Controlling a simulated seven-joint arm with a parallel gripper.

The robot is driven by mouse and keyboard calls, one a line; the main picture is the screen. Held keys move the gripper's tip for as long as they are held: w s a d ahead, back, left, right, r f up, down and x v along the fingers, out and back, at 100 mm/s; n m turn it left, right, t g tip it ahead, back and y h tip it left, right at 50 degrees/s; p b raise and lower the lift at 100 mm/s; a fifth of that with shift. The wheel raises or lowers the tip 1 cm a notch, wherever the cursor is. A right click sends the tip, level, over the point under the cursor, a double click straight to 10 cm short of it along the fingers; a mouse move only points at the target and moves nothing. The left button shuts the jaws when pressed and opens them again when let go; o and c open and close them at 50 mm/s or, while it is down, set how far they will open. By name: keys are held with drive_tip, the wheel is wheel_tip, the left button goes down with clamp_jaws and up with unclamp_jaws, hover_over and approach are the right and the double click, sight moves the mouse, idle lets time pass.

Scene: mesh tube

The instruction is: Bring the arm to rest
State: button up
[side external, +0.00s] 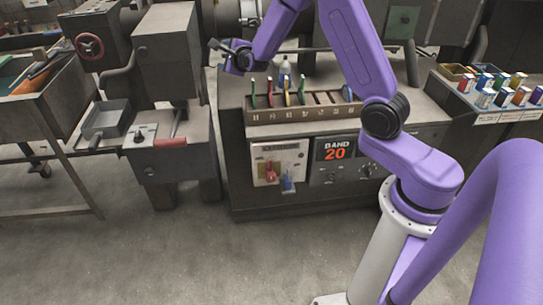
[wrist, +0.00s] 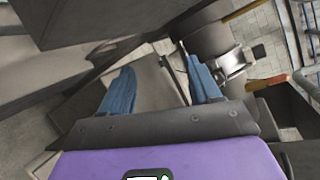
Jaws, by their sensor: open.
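My gripper (side external: 216,44) is raised at the upper left of the side external view, above the left end of the grey workbench. In the wrist view its two blue fingers (wrist: 159,68) stand well apart. Nothing is held between them. Beyond the fingers the wrist view shows grey machine surfaces. My purple arm reaches from the right over the bench. The side external view shows the gripper small and dark, so its fingertips are hard to make out there.
A slotted rack (side external: 300,113) with several coloured upright pieces stands on the workbench (side external: 232,92), below the arm. A "BAND 20" panel (side external: 336,149) is on its front. A grey machine (side external: 168,50) stands left of the gripper. Coloured cans (side external: 487,97) stand at right. The floor in front is clear.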

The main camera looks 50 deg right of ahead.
drive_tip(key=s+a+n+g+y, duration=0.1)
drive_tip(key=s+a+n+y, duration=0.25)
drive_tip(key=a+n, duration=0.35)
drive_tip(key=s+a+n+g+y, duration=0.1)
drive_tip(key=s+a+n+y, duration=0.25)
drive_tip(key=a, duration=0.55)
drive_tip(key=s+a+f+n+g+y, duration=0.1)
drive_tip(key=s+a+n+g+y, duration=0.15)
drive_tip(key=s+a+n, duration=0.35)
drive_tip(key=s+a+n+g+y, duration=0.1)
drive_tip(key=s+a+n+g, duration=0.15)
drive_tip(key=s+n, duration=0.35)
drive_tip(key=s+d+n+g+h, duration=0.2)
drive_tip(key=s+n, duration=0.7)
drive_tip(key=s, duration=0.5)
drive_tip(key=s+d+n+g+h, duration=0.2)
drive_tip(key=s+d+n+g, duration=0.2)
drive_tip(key=s+n, duration=0.4)
drive_tip(key=s+d, duration=0.1)
drive_tip(key=s, duration=0.5)
drive_tip(key=shift+s+d+f+n+g, duration=0.15)
drive_tip(key=shift+d+f+n+g, duration=0.05)
drive_tip(key=shift+d+n+g, duration=0.2)
drive_tip(key=shift+h, duration=0.25)
